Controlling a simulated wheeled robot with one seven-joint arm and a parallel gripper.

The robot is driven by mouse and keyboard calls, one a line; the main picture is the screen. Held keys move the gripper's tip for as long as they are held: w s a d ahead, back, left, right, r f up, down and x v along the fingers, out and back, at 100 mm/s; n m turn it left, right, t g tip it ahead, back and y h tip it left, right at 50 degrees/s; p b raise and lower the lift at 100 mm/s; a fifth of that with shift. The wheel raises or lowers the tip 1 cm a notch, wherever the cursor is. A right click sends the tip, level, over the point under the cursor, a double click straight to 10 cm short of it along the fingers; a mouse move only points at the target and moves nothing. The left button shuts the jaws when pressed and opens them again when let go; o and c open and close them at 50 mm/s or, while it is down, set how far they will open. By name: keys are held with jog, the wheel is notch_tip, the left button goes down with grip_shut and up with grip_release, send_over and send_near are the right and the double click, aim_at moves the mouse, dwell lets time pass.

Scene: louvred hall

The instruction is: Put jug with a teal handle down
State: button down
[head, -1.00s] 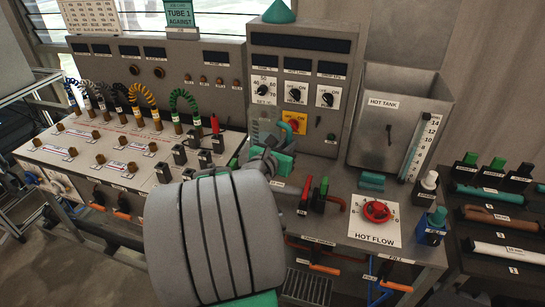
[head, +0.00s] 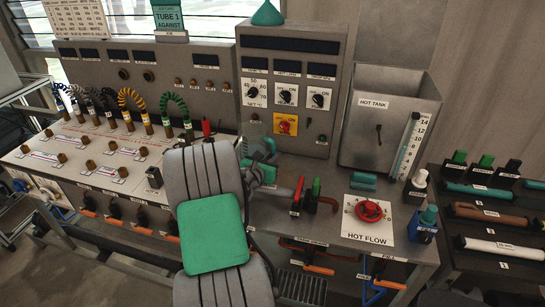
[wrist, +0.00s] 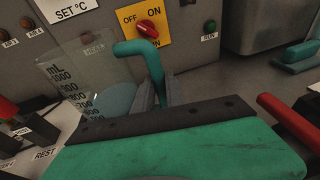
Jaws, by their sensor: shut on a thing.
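The jug (wrist: 80,75) is clear, with dark mL markings, and stands at the left of the wrist view. Its teal handle (wrist: 152,62) arches down toward my gripper (wrist: 152,108), whose teal and dark body fills the lower part of that view. Something pale blue shows low in the jug. In the head view the jug (head: 253,128) is small, in front of the control panel, and my gripper (head: 262,165) is shut on its handle. The jug looks about upright. Its base is hidden, so I cannot tell whether it touches the bench.
A red ON/OFF switch (head: 286,126) is on the panel behind the jug. Red and green levers (head: 307,195) stand right of my gripper. A red hot-flow wheel (head: 369,210) and the hot tank (head: 385,125) are further right. Coiled cables (head: 133,105) rise from the bench at left.

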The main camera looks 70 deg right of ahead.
jog(key=shift+f, duration=0.1)
jog(key=c, duration=1.4)
grip_release()
jog(key=shift+a, duration=0.1)
jog(key=b+v, duration=0.1)
jog(key=v, duration=1.1)
